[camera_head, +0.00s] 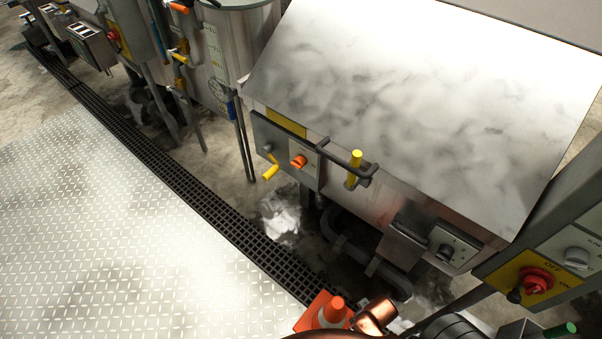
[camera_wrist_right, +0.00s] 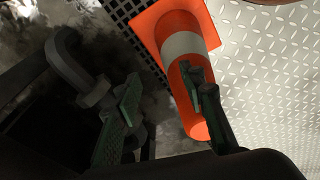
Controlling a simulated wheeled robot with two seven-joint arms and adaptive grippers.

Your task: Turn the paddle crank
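A crank with a yellow grip (camera_head: 270,171) sits on the left of the grey control panel on the steel machine's front. A second yellow upright grip (camera_head: 355,167) stands on a dark bent bar just right of that panel. I cannot tell which of them is the paddle crank. My right gripper (camera_wrist_right: 160,76) shows in the right wrist view with its green-padded fingers apart and nothing between them that it grips. It points down past an orange cone (camera_wrist_right: 181,60), away from both yellow grips. My left gripper is out of view.
The steel machine's sloping lid (camera_head: 420,100) fills the upper right. The orange cone also shows in the head view (camera_head: 334,306), near its bottom edge. A dark drain grate (camera_head: 190,198) crosses the floor beside a clear tread-plate floor (camera_head: 120,240). A red switch (camera_head: 537,280) stands at right.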

